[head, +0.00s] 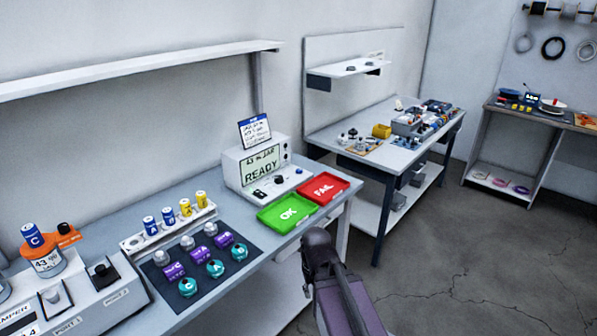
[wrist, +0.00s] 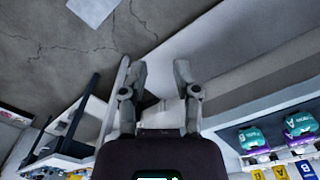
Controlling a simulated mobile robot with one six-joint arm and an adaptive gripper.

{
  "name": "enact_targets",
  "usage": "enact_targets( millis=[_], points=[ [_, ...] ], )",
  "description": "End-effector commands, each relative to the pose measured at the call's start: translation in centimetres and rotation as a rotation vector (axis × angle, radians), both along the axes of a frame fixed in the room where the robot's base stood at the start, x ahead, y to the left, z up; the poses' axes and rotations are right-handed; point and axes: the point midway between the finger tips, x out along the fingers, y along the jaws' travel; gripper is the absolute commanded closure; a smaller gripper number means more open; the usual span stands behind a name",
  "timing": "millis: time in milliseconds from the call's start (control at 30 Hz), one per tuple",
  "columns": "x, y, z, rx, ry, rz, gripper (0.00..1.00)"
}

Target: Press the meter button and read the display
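The meter (head: 232,172) is a white box on the near bench. Its display (head: 262,166) shows a small upper line, hard to read, and "READY" below. A dark knob (head: 279,180) and a small blue button (head: 299,171) are on its front base; I cannot tell for sure which is the meter button. My gripper (head: 318,238) is in front of the bench edge, to the right of and nearer than the meter, apart from it. In the wrist view my gripper (wrist: 160,78) has its two fingers apart with nothing between them. The meter is not clearly seen there.
A green OK tray (head: 268,222) and a red FAIL tray (head: 342,184) lie in front of the meter. A dark mat (head: 206,297) with several sensors and a white rack (head: 133,243) of coloured cylinders are left. A second bench (head: 330,136) stands behind.

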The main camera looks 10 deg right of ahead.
Motion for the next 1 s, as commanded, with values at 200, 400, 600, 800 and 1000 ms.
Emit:
enact_targets(
  millis=[200, 400, 600, 800, 1000],
  points=[
    [0.0, 0.0, 0.0, 0.0, 0.0, 0.0, 1.0],
    [0.0, 0.0, 0.0, 0.0, 0.0, 0.0, 1.0],
    [0.0, 0.0, 0.0, 0.0, 0.0, 0.0, 1.0],
    [0.0, 0.0, 0.0, 0.0, 0.0, 0.0, 1.0],
    [0.0, 0.0, 0.0, 0.0, 0.0, 0.0, 1.0]
  ],
)
